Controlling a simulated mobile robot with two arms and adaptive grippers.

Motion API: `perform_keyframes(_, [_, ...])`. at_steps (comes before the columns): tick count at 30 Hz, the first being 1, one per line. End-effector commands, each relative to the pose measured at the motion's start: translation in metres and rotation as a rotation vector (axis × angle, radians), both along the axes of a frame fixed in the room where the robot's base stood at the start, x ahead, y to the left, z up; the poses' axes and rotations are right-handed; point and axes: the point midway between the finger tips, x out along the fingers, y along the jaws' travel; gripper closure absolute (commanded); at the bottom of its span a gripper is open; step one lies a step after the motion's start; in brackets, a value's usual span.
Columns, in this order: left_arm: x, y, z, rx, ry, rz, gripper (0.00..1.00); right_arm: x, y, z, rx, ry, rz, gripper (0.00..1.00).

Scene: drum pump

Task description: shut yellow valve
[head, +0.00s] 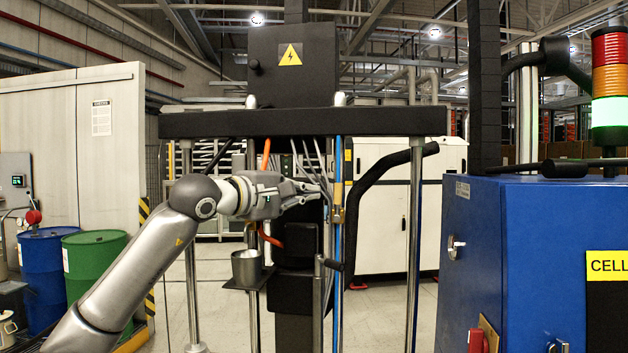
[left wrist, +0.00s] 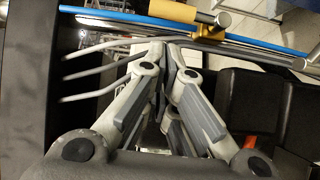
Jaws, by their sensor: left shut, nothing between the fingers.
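The yellow valve (head: 338,192) sits on a vertical blue pipe (head: 338,290) near the middle of the head view. In the left wrist view its yellow part (left wrist: 172,11) lies roughly along the blue pipe (left wrist: 105,18), at the top of the picture. My left gripper (head: 318,192) reaches in from the left at about valve height, just left of the pipe. Its fingers are shut with nothing between them; in the left wrist view the fingertips (left wrist: 165,46) point at the pipe, a little short of the valve. I cannot tell whether they touch a thin grey tube there. My right gripper is not in view.
Several thin grey tubes (left wrist: 88,70) run close beside my fingers. A metal cup (head: 246,268) stands on a small bracket below my wrist. A black bent hose (head: 375,190) is right of the pipe. A blue cabinet (head: 500,255) fills the right side.

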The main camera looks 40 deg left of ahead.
Motion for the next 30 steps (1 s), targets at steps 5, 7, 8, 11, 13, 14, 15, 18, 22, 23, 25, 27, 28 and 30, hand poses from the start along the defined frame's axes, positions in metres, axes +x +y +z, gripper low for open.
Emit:
perform_keyframes(5, [0.013,-0.013,0.000,-0.001,0.000,-0.001,1.00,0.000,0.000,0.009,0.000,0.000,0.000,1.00])
perform_keyframes(7, [0.015,-0.015,0.000,0.000,-0.001,0.000,1.00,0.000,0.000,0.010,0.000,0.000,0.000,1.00])
perform_keyframes(8, [0.015,-0.016,0.000,0.000,-0.001,0.000,1.00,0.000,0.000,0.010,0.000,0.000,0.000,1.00])
perform_keyframes(11, [0.016,-0.016,-0.001,-0.001,-0.001,0.001,1.00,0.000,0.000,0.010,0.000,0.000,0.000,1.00])
perform_keyframes(13, [0.016,-0.016,-0.001,-0.001,-0.001,0.001,1.00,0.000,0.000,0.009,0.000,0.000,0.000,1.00])
perform_keyframes(14, [0.016,-0.016,-0.001,-0.001,-0.001,0.001,1.00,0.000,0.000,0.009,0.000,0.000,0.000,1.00])
perform_keyframes(15, [0.016,-0.016,-0.001,-0.001,-0.001,0.001,1.00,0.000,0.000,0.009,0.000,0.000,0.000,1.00])
perform_keyframes(18, [0.016,-0.016,-0.001,0.000,-0.001,0.001,1.00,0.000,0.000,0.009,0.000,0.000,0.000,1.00])
perform_keyframes(22, [0.016,-0.016,0.001,0.006,0.004,0.001,1.00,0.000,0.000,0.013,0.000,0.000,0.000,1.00])
perform_keyframes(23, [0.016,-0.016,0.001,0.009,0.006,0.001,1.00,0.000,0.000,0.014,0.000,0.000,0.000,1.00])
perform_keyframes(25, [0.016,-0.017,0.003,0.020,0.014,0.002,1.00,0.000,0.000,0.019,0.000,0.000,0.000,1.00])
perform_keyframes(27, [0.017,-0.018,0.004,0.034,0.023,0.002,1.00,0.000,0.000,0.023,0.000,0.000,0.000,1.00])
perform_keyframes(28, [0.017,-0.018,0.003,0.038,0.025,0.001,1.00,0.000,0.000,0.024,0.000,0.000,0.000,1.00])
perform_keyframes(30, [0.017,-0.018,0.003,0.044,0.029,0.001,1.00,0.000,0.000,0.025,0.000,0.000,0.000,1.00])
